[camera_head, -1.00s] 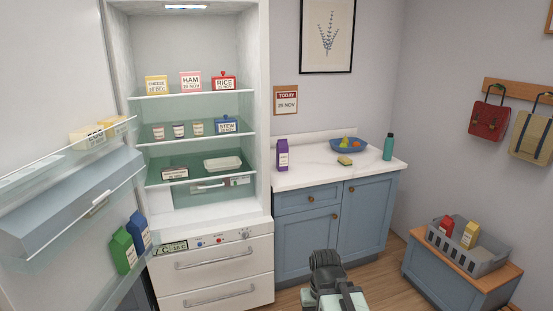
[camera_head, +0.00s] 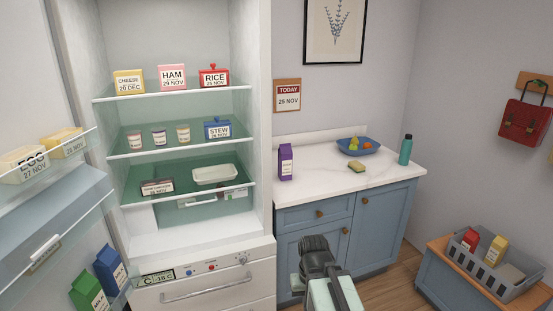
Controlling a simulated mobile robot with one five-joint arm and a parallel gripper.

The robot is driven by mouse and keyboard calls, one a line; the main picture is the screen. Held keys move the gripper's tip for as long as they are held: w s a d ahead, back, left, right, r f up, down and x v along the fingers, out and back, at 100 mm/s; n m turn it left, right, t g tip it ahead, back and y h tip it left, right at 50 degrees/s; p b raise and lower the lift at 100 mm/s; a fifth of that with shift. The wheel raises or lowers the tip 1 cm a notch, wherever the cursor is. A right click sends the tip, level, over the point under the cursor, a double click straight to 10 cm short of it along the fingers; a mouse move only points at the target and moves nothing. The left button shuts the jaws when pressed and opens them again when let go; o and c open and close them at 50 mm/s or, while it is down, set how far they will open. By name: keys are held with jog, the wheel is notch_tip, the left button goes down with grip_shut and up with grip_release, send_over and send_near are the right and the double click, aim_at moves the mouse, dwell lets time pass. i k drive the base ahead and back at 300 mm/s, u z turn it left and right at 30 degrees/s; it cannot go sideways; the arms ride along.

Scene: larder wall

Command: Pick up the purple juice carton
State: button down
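The purple juice carton (camera_head: 286,163) stands upright on the white countertop (camera_head: 330,189), at its left end beside the open fridge. My gripper (camera_head: 314,244) is at the bottom middle, in front of the blue cabinet and below the counter's front edge. It is apart from the carton, lower and a little to the right. Its fingers are seen from behind, and I cannot tell whether they are open or shut.
The open fridge (camera_head: 258,132) stands at left with stocked shelves. A grey crate (camera_head: 482,273) sits on a bench at right. Counter space right of the carton is clear.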

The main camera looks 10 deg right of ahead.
aim_at(285, 151)
jog(key=u, duration=0.35)
jog(key=i, duration=0.1)
jog(key=u, duration=2.8)
jog(key=k, duration=1.5)
jog(key=z, duration=1.55)
jog(key=i, duration=0.8)
jog(key=z, duration=0.05)
